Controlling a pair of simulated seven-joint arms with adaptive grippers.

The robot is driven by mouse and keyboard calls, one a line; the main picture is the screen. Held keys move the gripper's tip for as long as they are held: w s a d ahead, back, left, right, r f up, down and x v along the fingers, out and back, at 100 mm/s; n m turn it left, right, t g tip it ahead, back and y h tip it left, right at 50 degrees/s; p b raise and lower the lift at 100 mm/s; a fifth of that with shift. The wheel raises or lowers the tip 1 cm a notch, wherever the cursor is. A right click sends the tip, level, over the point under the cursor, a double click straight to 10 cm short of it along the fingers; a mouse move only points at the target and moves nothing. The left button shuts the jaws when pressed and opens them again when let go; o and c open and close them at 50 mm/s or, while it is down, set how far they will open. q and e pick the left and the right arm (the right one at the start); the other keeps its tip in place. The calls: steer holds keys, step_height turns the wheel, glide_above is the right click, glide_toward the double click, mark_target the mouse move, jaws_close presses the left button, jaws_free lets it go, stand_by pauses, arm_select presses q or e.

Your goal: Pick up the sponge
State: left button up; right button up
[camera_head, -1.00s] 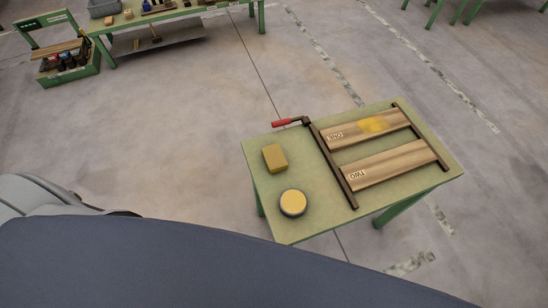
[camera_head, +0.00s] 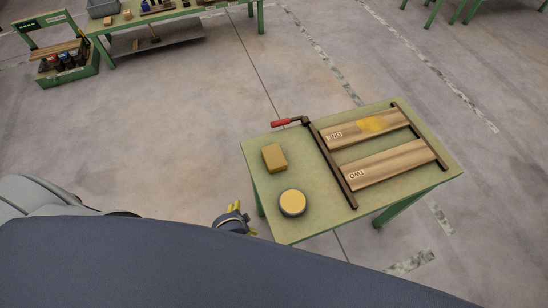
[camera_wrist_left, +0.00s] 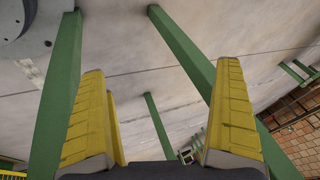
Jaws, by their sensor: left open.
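The sponge (camera_head: 275,158), a yellow-brown block, lies on the left part of the green table (camera_head: 262,188). A round tin (camera_head: 292,203) with a yellow top sits nearer to me on the same table. My left gripper (camera_head: 235,210) shows just left of the table's near left corner, partly hidden by my body, apart from the sponge and tin. In the left wrist view my left gripper (camera_wrist_left: 162,100) has its two yellow fingers wide apart with nothing between them. Green table legs and floor show beyond. My right gripper is not in view.
Two wooden boards (camera_head: 393,163) lie between dark bars on the table's right part, the far one with a yellow patch. A red-handled clamp (camera_head: 286,122) sticks past the far edge. Another workbench (camera_head: 170,18) stands far back. Floor left of the table is clear.

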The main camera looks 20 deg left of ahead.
arm_select(q)
steer(key=w+r+m+t, duration=0.2)
steer(key=r, duration=1.2)
steer(key=w+r+m+t, duration=0.1)
steer(key=w+r, duration=0.2)
steer(key=r, duration=1.1)
steer(key=w+d+r+m+g+h, duration=0.1)
steer(key=w+d+r+m+h, duration=0.25)
steer(key=d+m, duration=0.65)
steer(key=w+d+r+m+g+h, duration=0.25)
steer(key=w+d+r+m, duration=0.25)
steer(key=d+m, duration=0.5)
step_height(320, 180, up, 6)
steer(key=m+g+y, duration=0.5)
steer(key=m+y, duration=0.1)
steer(key=m, duration=0.9)
glide_above(274, 156)
steer(key=shift+t, duration=0.25)
step_height(274, 156, down, 17)
steer(key=shift+f, duration=0.15)
